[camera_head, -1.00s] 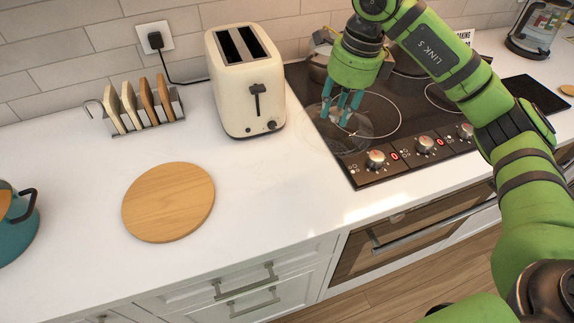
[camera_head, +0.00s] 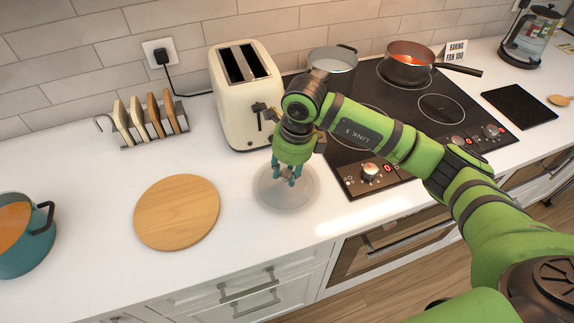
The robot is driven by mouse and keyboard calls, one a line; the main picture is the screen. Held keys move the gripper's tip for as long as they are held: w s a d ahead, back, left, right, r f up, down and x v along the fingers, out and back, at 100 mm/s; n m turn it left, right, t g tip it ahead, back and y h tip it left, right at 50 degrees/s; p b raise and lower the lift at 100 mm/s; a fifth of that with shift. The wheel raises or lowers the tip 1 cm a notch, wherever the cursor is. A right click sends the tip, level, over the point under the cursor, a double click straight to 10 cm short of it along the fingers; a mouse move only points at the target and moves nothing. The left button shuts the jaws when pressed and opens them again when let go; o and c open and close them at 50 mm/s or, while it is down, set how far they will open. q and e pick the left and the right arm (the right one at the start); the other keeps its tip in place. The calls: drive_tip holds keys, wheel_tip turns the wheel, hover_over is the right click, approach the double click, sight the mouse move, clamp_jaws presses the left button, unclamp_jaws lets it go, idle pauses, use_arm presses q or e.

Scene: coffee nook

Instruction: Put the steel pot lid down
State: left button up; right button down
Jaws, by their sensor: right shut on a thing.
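The steel pot lid (camera_head: 284,197) is a round, see-through disc with a thin rim. It is over the white counter (camera_head: 330,225), right of the round wooden board (camera_head: 178,213) and in front of the toaster. My right gripper (camera_head: 288,178) points down from above, with its teal fingers shut on the lid's handle at the middle. The fingers hide most of the handle. The lid looks level and very low over the counter; I cannot tell whether it touches. My left gripper is not in view.
A cream toaster (camera_head: 243,95) stands behind the lid. The black hob (camera_head: 440,108) holds a steel pot (camera_head: 333,62) and a saucepan (camera_head: 407,65) with red contents. A toast rack (camera_head: 150,122) and a teal pot (camera_head: 25,250) are left. Bare counter lies around the lid.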

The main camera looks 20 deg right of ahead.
drive_tip(key=shift+f, duration=0.15)
drive_tip(key=c, duration=0.9)
unclamp_jaws()
drive_tip(key=shift+r, duration=0.35)
drive_tip(key=r+b, duration=0.1)
drive_tip(key=r, duration=0.3)
drive_tip(key=d+r+b, duration=0.1)
drive_tip(key=r, duration=0.2)
drive_tip(key=s+r+b, duration=0.1)
drive_tip(key=r+b, duration=0.1)
drive_tip(key=r, duration=0.2)
drive_tip(key=shift+s+d+r, duration=0.1)
drive_tip(key=shift+d+r, duration=0.05)
drive_tip(key=shift+r, duration=0.15)
